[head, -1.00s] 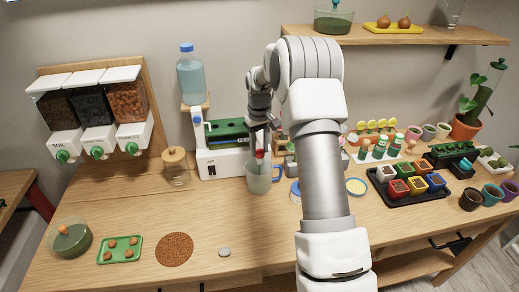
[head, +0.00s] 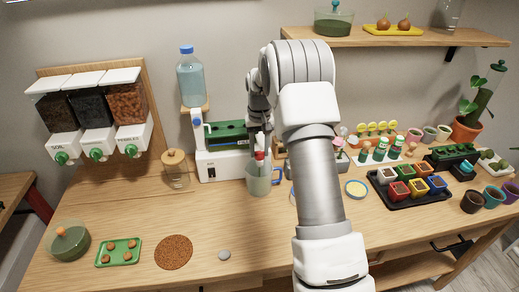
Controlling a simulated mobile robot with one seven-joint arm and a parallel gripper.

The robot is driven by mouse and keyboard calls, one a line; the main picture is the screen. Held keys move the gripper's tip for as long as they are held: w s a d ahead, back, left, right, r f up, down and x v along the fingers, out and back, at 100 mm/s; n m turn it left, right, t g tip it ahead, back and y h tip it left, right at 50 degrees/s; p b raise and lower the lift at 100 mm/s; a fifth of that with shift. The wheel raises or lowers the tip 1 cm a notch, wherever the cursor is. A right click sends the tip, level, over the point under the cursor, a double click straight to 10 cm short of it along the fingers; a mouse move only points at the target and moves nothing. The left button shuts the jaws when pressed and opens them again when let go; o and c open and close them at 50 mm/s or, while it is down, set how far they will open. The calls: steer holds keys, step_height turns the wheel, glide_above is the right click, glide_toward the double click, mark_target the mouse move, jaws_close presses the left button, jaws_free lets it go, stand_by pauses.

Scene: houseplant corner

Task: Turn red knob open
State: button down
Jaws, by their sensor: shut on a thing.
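The red knob (head: 260,155) is a small red piece at the back of the counter, just right of the white dispenser unit (head: 222,167). I cannot make out the knob's turn angle.
A bottle of blue liquid (head: 190,80) stands above the dispenser unit. A lidded glass jar (head: 176,170) is to the left. A black tray (head: 408,195) of coloured pots is to the right. The front middle counter is mostly clear.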

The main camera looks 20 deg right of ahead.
steer(key=shift+c, duration=2.3)
jaws_free()
step_height(320, 180, up, 17)
steer(key=shift+r, duration=0.2)
